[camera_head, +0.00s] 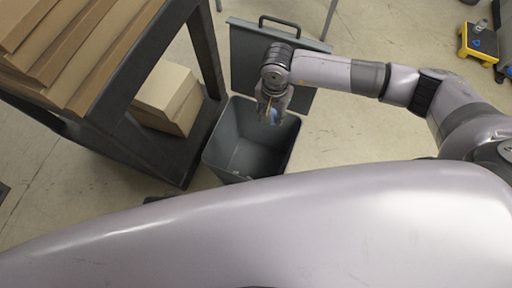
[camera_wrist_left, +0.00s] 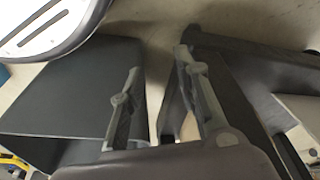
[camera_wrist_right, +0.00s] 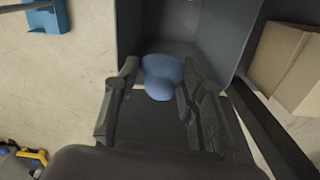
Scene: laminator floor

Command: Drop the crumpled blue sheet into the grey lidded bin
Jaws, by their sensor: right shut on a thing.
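The grey bin (camera_head: 214,150) stands on the floor with its mouth open. Its lid (camera_head: 243,56), with a black handle, is swung up behind it. My right gripper (camera_head: 271,119) is over the bin's mouth, towards the back right. It is shut on the crumpled blue sheet (camera_wrist_right: 162,78), which is a small blue patch in the head view (camera_head: 274,116). The bin's inside (camera_wrist_right: 185,30) shows beyond the sheet in the right wrist view. My left gripper (camera_wrist_left: 158,62) is open and empty near a dark grey box-like surface (camera_wrist_left: 75,85), probably the bin; it is hidden in the head view.
A dark-framed rack (camera_head: 110,110) with stacked boards (camera_head: 70,45) stands left of the bin. A cardboard box (camera_head: 168,95) sits on its lower shelf. A yellow stand (camera_head: 478,42) is at the far right. Floor right of the bin is clear.

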